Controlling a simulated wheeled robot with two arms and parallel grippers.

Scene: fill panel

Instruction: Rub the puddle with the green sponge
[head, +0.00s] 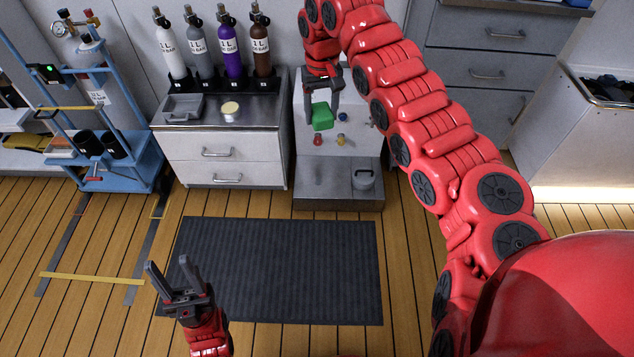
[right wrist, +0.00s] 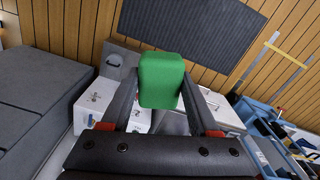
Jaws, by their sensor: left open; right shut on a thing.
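My right gripper (head: 322,92) is shut on the green sponge (head: 321,116), holding it in front of the white panel. In the right wrist view the sponge (right wrist: 162,80) sits between the two fingers. I cannot tell from these views whether it touches anything. My left gripper (head: 168,264) is open and empty, low over the left edge of the dark mat. I cannot make out a puddle for certain. A round cream-coloured thing (head: 230,108) lies on the shiny grey top of the drawer cabinet (head: 262,112), left of the sponge.
Several bottles (head: 231,45) and a grey tray (head: 183,107) stand on the cabinet. A blue cylinder trolley (head: 130,165) is left. The mat (head: 280,265) is clear.

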